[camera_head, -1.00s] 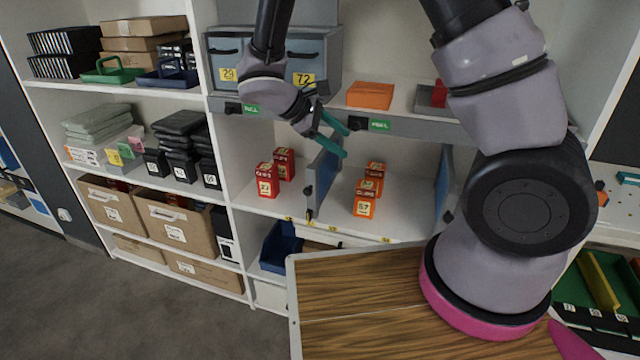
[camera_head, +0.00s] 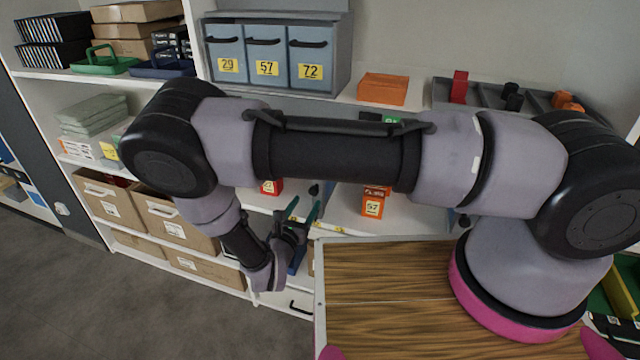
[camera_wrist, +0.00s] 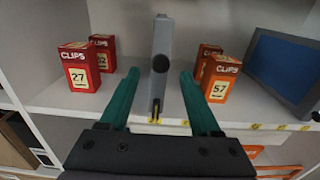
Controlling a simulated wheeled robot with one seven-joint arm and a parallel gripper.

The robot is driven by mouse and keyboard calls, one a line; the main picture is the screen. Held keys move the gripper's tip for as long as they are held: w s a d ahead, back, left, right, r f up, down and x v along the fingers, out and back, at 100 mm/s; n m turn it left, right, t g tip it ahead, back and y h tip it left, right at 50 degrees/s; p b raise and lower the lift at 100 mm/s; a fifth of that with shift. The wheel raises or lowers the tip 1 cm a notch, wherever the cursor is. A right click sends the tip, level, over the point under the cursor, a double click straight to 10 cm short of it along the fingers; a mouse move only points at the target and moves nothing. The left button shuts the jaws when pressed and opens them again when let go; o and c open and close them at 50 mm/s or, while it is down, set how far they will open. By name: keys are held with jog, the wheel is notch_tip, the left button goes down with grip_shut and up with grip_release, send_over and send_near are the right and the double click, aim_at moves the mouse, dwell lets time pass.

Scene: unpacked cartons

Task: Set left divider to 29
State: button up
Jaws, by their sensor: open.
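The left divider is a thin grey upright panel (camera_wrist: 162,40) with a round black knob, seen nearly edge-on in the wrist view. It stands between red clips boxes, the front one marked 27 (camera_wrist: 85,68), and orange boxes, the front one marked 57 (camera_wrist: 220,78). My gripper (camera_wrist: 158,76) is open, with one green finger each side of the divider's line and nothing held. It appears short of the panel; contact cannot be told. In the head view my gripper (camera_head: 303,208) points up at the shelf's front edge, and my arm hides most of the divider.
Small yellow marks (camera_wrist: 255,126) line the shelf's front edge, unreadable here. Above are bins marked 29 (camera_head: 228,50), 57 (camera_head: 266,52) and 72 (camera_head: 309,55). A wooden top (camera_head: 385,300) lies close on the right.

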jog(key=x, duration=1)
grip_shut()
dwell(1.2)
